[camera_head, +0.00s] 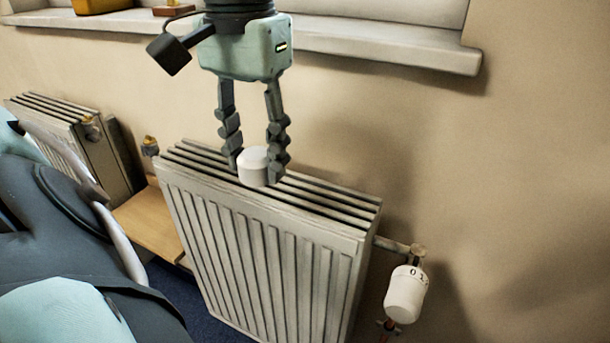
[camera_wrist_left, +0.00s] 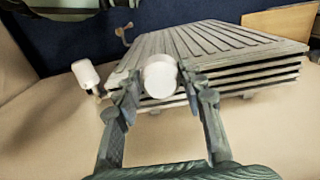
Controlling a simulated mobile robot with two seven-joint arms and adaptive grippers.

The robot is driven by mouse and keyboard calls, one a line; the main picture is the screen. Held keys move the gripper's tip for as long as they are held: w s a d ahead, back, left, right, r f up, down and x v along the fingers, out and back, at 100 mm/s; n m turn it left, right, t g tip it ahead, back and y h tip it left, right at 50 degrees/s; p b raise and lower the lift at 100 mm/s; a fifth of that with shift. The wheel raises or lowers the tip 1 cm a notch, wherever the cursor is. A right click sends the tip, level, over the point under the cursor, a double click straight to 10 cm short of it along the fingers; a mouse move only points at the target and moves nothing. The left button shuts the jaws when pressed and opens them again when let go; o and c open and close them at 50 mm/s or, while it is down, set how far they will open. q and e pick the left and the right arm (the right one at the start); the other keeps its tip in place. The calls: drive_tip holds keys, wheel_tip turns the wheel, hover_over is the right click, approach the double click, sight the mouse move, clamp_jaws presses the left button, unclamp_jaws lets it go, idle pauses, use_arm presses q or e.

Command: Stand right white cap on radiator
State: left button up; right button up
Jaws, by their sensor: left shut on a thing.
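My left gripper (camera_head: 255,168) comes down from the top in the head view. It is shut on a small white cap (camera_head: 253,168), held between its two fingertips. The cap is at the top grille of the large radiator (camera_head: 265,240), near its middle; I cannot tell whether it touches the grille. In the left wrist view the cap (camera_wrist_left: 160,76) sits between the fingertips (camera_wrist_left: 160,88), in front of the radiator's slatted top (camera_wrist_left: 240,82). My right gripper is not in view.
A white thermostat valve (camera_head: 405,293) sticks out right of the radiator. A second radiator (camera_head: 62,135) stands at the left, with a wooden board (camera_head: 150,220) between them. A window sill (camera_head: 390,46) runs above, behind my gripper.

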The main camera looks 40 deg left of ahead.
use_arm(q)
hover_over(301, 198)
drive_tip(key=f, duration=0.4)
drive_tip(key=shift+s+f, duration=0.2)
drive_tip(key=shift+f, duration=0.15)
drive_tip(key=shift+w+f, duration=0.2)
drive_tip(key=shift+f, duration=0.1)
wheel_tip(301, 198, down, 3)
drive_tip(key=shift+f, duration=0.35)
drive_tip(key=o, duration=0.9)
drive_tip(key=shift+f, duration=0.1)
drive_tip(key=shift+o, duration=0.2)
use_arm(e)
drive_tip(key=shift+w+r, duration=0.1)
